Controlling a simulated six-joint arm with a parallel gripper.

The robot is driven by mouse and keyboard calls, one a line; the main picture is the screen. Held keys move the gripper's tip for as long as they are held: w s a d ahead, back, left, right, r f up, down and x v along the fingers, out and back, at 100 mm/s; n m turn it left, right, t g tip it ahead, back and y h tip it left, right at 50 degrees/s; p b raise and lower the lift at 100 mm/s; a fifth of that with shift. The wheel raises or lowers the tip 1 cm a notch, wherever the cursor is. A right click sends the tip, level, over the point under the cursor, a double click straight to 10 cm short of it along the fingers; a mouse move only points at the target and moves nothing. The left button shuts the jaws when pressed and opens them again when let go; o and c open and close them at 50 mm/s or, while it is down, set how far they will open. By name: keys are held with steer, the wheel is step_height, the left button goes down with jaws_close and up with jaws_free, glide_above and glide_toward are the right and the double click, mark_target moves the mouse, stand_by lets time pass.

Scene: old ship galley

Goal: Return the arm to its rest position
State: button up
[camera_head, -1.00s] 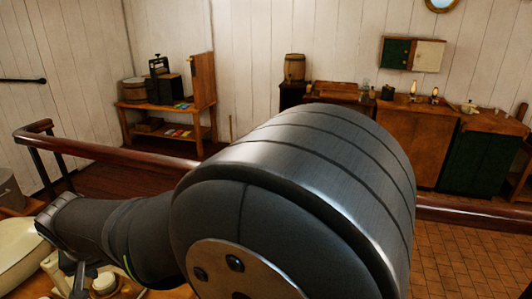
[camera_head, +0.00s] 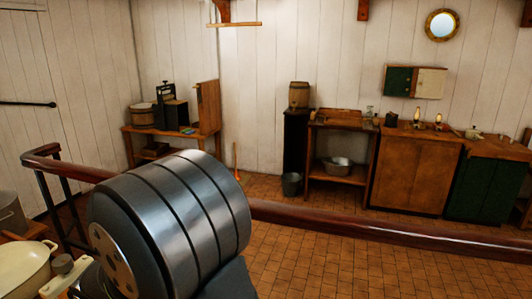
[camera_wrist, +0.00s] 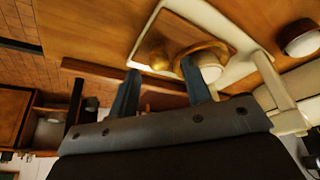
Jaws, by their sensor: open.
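My arm's large dark grey cylindrical joint (camera_head: 185,220) fills the lower left of the head view. My gripper is out of sight in that view. In the wrist view my gripper (camera_wrist: 160,66) shows two dark fingers spread apart with nothing held between them. Beyond the fingertips is a wooden board (camera_wrist: 205,25) with a yellowish-brown object and a curved wooden piece with a pale round part. I cannot tell how far the fingertips are from them.
A dark red rail (camera_head: 340,222) crosses the head view. Behind it stand a wooden side table (camera_head: 172,132), a bucket (camera_head: 291,184) and wooden cabinets (camera_head: 413,173). A cream pan (camera_head: 22,268) sits at the lower left. The tiled floor (camera_head: 330,265) is clear at the lower right.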

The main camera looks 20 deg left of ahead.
steer(key=shift+x, duration=1.65)
steer(key=v, duration=1.7)
steer(key=shift+r, duration=0.2)
steer(key=shift+x, duration=8.65)
steer(key=shift+a, duration=0.25)
steer(key=shift+o, duration=0.4)
